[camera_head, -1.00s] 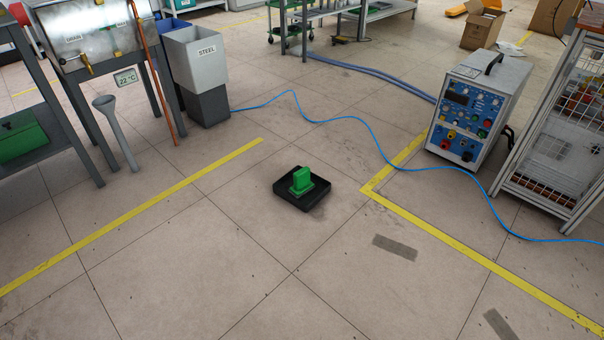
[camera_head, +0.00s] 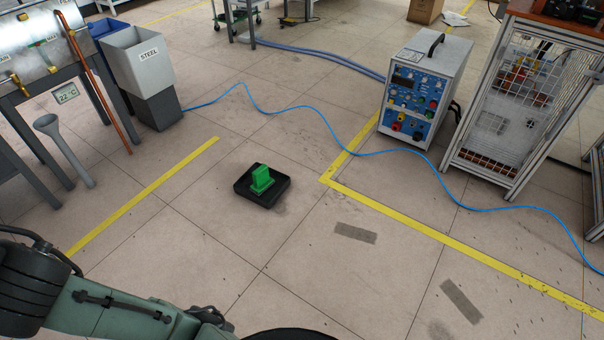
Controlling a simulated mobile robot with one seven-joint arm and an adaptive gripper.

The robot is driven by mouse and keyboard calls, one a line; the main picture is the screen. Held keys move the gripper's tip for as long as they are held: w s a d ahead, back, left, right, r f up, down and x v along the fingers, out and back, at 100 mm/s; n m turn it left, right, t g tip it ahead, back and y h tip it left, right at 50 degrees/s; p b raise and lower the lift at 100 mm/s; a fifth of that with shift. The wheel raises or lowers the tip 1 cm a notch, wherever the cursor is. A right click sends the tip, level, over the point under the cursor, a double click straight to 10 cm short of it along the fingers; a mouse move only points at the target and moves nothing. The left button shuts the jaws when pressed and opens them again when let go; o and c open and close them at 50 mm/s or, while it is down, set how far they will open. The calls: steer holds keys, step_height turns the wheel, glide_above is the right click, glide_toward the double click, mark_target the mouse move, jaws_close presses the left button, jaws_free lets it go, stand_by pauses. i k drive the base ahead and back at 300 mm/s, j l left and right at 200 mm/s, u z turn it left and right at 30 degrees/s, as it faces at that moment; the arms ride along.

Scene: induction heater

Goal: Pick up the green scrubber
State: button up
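The green scrubber (camera_head: 262,178) is a small bright green block with an upright part on a wider base. It sits on a black square tray (camera_head: 275,197) on the tiled floor, near the middle of the head view. Part of my arm shows at the lower left and bottom edge, apart from the scrubber and nearer to the camera. A dark joint of the arm shows near the bottom edge. The gripper's fingers cannot be made out, so its opening is not shown. Nothing covers the scrubber.
Floor around the tray is clear. A blue cable (camera_head: 330,140) crosses the floor behind it. The blue-white heater box (camera_head: 420,95) and a mesh cage (camera_head: 515,110) stand right. Yellow lines mark the floor.

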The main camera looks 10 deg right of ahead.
mark_target(262, 180)
steer(key=i+j+z, duration=0.45)
steer(key=j, duration=0.15)
steer(key=i+j+z, duration=0.2)
steer(key=j, duration=0.15)
steer(key=i+j, duration=0.2)
steer(key=j, duration=0.2)
steer(key=i+j, duration=0.2)
steer(key=j, duration=0.15)
steer(key=i+j+z, duration=0.1)
steer(key=j, duration=0.3)
steer(key=i+j, duration=0.2)
steer(key=i, duration=0.15)
steer(key=i+j, duration=0.2)
steer(key=i, duration=0.15)
